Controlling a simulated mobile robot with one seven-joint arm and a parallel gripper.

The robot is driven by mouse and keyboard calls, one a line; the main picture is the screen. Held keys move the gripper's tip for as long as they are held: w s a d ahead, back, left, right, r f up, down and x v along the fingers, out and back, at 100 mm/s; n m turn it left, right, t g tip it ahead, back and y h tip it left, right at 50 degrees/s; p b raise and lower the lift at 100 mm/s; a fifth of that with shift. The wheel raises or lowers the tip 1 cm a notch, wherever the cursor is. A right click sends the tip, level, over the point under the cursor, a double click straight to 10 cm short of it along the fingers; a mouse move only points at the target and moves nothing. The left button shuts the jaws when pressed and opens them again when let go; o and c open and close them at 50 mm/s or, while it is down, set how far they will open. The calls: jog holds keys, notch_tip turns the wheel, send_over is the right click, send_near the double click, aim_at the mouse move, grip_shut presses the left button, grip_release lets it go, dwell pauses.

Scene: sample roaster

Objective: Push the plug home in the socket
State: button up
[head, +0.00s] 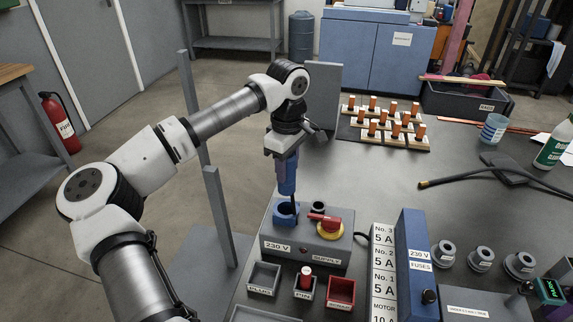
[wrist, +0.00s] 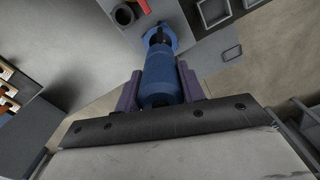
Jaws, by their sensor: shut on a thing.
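My gripper (head: 284,152) points down over the grey supply box (head: 305,246) and is shut on a blue plug (head: 287,175). In the wrist view the blue plug (wrist: 162,72) sits between the two purple-grey fingers, lined up roughly with the blue socket (wrist: 160,38). The blue socket (head: 286,214) is on the top left of the supply box, marked 230 V. A narrow dark part of the plug's lower end reaches down to the socket mouth. The plug's blue body stands above the socket. How deep the tip sits is hidden.
A red switch handle on a yellow base (head: 329,227) and a dark round opening (head: 318,207) are close right of the socket. A blue fuses box (head: 413,260) stands further right. Small bins, including a red one (head: 341,292), lie in front.

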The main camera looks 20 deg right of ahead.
aim_at(287, 185)
jog(key=shift+f+b, duration=2.05)
jog(key=shift+f, duration=0.85)
jog(key=shift+f, duration=0.15)
jog(key=shift+f+b, duration=1.6)
jog(key=shift+f, duration=0.3)
jog(key=o, duration=1.2)
notch_tip(287, 185, up, 14)
